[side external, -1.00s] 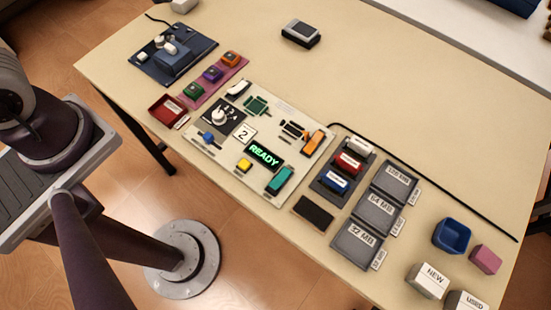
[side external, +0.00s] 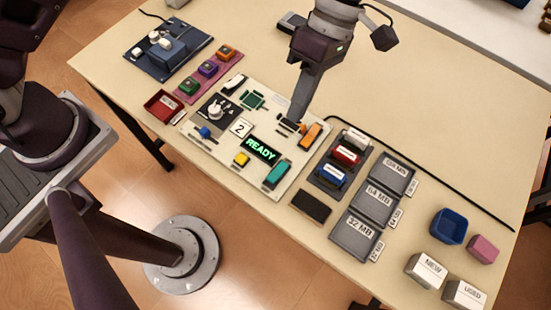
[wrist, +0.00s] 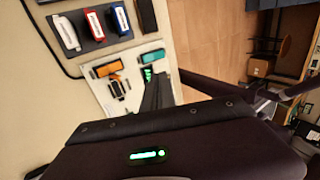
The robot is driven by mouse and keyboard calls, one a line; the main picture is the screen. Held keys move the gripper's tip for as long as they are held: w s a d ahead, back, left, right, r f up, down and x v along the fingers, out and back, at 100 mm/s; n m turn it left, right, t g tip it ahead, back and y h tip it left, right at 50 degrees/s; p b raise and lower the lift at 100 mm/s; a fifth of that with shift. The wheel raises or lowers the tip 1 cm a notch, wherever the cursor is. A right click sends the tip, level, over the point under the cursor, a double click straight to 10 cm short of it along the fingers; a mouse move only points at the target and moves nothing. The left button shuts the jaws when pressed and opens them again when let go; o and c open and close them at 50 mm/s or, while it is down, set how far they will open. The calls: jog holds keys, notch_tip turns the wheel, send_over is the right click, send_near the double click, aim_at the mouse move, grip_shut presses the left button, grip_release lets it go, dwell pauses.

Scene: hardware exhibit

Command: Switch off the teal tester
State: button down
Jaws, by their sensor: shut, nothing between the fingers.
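The off-white tester board (side external: 197,141) lies on the table with a lit green READY display (side external: 262,149), a white knob (side external: 217,110) and a "2" label (side external: 241,128). A teal block (side external: 277,174) sits near its front right corner; it also shows in the wrist view (wrist: 152,56). An orange block (side external: 311,135) lies near the right edge. My gripper (side external: 290,122) is shut and empty, pointing down over the right part of the board near the orange block. I cannot tell whether it touches. In the wrist view its fingers (wrist: 157,92) partly hide the display.
A rack with red (side external: 345,156) and blue (side external: 331,176) modules and labelled grey trays (side external: 374,206) stand right of the board. A black cable (side external: 440,181) runs along the right. A red tray (side external: 164,106) is at left. The back middle of the table is mostly clear.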

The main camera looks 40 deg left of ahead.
aim_at(271, 174)
jog(key=x, duration=1.4)
jog(key=shift+s, duration=0.1)
jog(key=shift+s+f+t, duration=0.15)
jog(key=shift+t, duration=0.25)
jog(key=shift+w, duration=0.95)
jog(key=shift+f, duration=0.1)
